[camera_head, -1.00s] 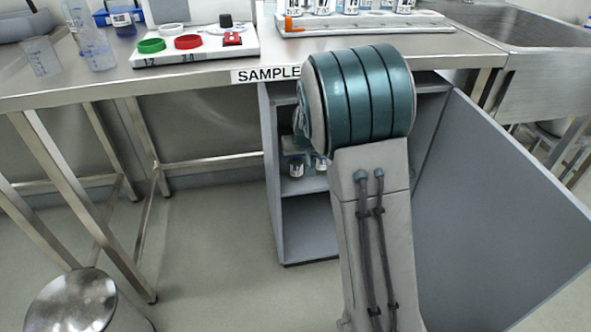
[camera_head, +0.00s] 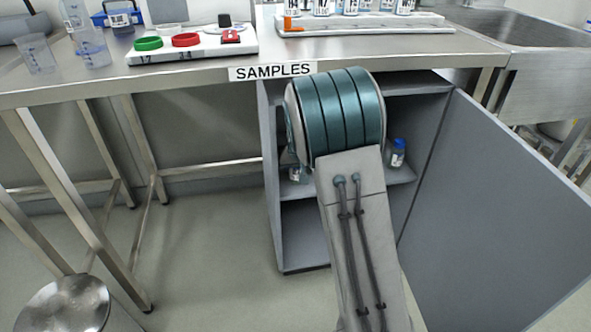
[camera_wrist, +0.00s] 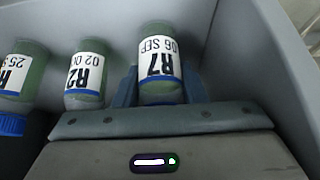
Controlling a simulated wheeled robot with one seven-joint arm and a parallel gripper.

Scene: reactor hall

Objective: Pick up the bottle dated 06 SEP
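The bottle labelled R7, 06 SEP (camera_wrist: 160,55) stands in the cabinet in the wrist view, its label facing me. My gripper (camera_wrist: 160,82) has its two blue fingers apart, one on each side of this bottle near its lower end in the picture. I cannot see clear contact between fingers and bottle. The R2 bottle (camera_wrist: 86,75), dated 02 with a partly cut-off month, stands to its left. Another bottle (camera_wrist: 22,75) with a blue cap is at the left edge. In the head view my arm hides my gripper and the R7 bottle.
The open grey cabinet (camera_head: 305,215) is under the SAMPLES bench (camera_head: 190,80), its door (camera_head: 490,220) swung right. A blue-capped bottle (camera_head: 397,153) is on its shelf at right. The cabinet wall (camera_wrist: 232,60) is close right of my gripper.

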